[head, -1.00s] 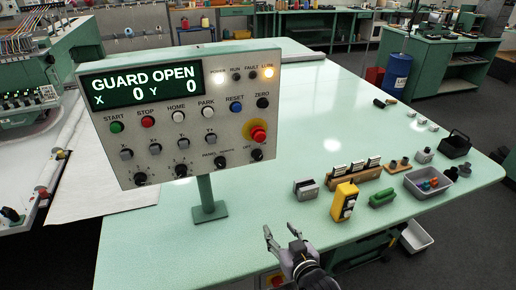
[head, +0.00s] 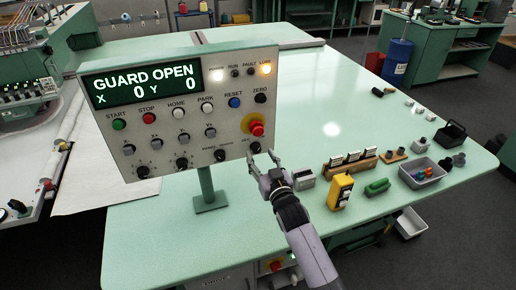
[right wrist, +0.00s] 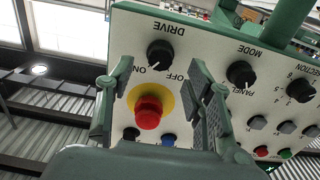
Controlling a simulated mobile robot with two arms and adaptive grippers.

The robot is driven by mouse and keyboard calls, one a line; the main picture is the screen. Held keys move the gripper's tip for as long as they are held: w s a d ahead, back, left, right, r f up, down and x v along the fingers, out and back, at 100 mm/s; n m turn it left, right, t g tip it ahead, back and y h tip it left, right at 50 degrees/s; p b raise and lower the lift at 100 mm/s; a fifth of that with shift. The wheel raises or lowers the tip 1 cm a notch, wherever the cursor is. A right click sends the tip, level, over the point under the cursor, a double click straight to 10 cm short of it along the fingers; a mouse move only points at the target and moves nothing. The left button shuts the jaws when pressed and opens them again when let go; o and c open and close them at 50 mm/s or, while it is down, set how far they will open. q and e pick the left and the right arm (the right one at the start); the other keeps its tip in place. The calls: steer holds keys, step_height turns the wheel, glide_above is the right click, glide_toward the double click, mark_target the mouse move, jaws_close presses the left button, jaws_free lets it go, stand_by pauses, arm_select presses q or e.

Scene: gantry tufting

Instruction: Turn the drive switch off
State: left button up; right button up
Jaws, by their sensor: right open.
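The control panel (head: 190,110) stands on a post on the green table. Its drive switch is a black rotary knob (head: 255,147) at the panel's lower right corner, below the red emergency button (head: 256,128). In the right wrist view the panel appears upside down. There the drive knob (right wrist: 160,52) has its white mark toward ON. My right gripper (head: 264,163) is open just in front of that corner. In the right wrist view its fingers (right wrist: 160,68) stand on either side of the knob, apparently not touching it. My left gripper is not in view.
The display (head: 146,82) reads GUARD OPEN, X 0, Y 0. The mode knob (right wrist: 240,73) is beside the drive knob. A yellow device (head: 341,192), a green-handled item (head: 377,187) and a grey bin (head: 421,183) lie to the right. The table's back middle is clear.

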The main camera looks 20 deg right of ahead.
mark_target(257, 150)
steer(key=shift+w, duration=1.8)
steer(key=shift+c, duration=0.3)
jaws_close()
